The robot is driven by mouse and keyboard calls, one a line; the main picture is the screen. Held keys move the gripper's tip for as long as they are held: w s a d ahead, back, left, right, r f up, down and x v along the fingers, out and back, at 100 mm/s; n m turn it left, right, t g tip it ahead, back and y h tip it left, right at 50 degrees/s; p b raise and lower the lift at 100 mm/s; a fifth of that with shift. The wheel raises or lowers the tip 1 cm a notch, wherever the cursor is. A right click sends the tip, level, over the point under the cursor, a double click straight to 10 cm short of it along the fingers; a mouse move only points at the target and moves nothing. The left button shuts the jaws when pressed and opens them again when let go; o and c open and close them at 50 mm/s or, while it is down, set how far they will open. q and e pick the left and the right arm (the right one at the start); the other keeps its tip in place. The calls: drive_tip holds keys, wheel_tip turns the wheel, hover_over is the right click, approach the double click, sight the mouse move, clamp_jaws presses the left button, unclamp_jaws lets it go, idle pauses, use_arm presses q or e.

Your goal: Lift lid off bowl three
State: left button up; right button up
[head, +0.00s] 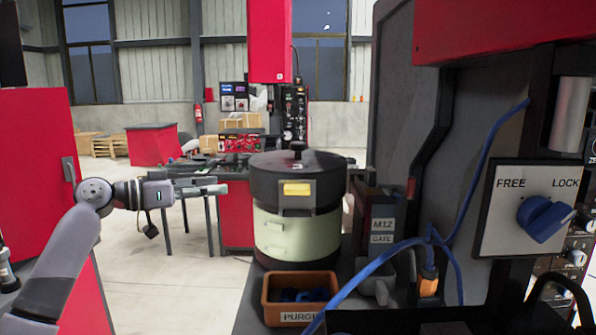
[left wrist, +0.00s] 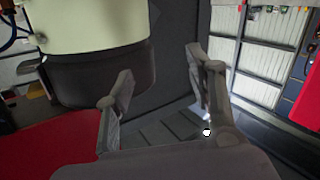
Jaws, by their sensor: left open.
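The bowl (head: 297,238) is a pale green drum standing upright on a dark bench, with no readable number. Its black lid (head: 325,180) sits on top, with a small knob (head: 297,147) and a yellow label (head: 297,189) on the front. My left gripper (head: 222,185) is open and empty, left of the lid at about its height and apart from it. In the left wrist view the open fingers (left wrist: 163,88) show beside the pale drum (left wrist: 85,25) and its dark part (left wrist: 105,78), with nothing between them. My right gripper is not in view.
An orange bin marked PURGE (head: 298,318) stands in front of the bowl. A grey box marked M12 GATE (head: 382,225) stands to its right. Blue cables (head: 385,248) and a FREE/LOCK switch panel (head: 530,210) are at right. Open floor lies left of the bowl.

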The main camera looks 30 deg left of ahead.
use_arm(q)
drive_tip(key=s+d+r+m+h, duration=0.2)
drive_tip(key=s+d+r+m, duration=0.1)
drive_tip(key=s+r, duration=0.3)
drive_tip(key=m+g+h+p, duration=0.1)
drive_tip(key=p, duration=0.5)
approach(291, 146)
drive_tip(key=x, duration=0.3)
drive_tip(key=shift+w, duration=0.25)
drive_tip(key=shift+w+d, duration=0.35)
drive_tip(key=shift+w, duration=0.05)
drive_tip(key=shift+w+d+p, duration=0.15)
drive_tip(key=shift+w+p, duration=0.05)
drive_tip(key=shift+p, duration=0.3)
drive_tip(key=p+x, duration=0.3)
drive_tip(key=x, duration=0.1)
drive_tip(key=shift+d+r, duration=0.1)
drive_tip(key=shift+r, duration=0.1)
drive_tip(key=shift+w+d+f, duration=0.15)
drive_tip(key=shift+w+f, duration=0.05)
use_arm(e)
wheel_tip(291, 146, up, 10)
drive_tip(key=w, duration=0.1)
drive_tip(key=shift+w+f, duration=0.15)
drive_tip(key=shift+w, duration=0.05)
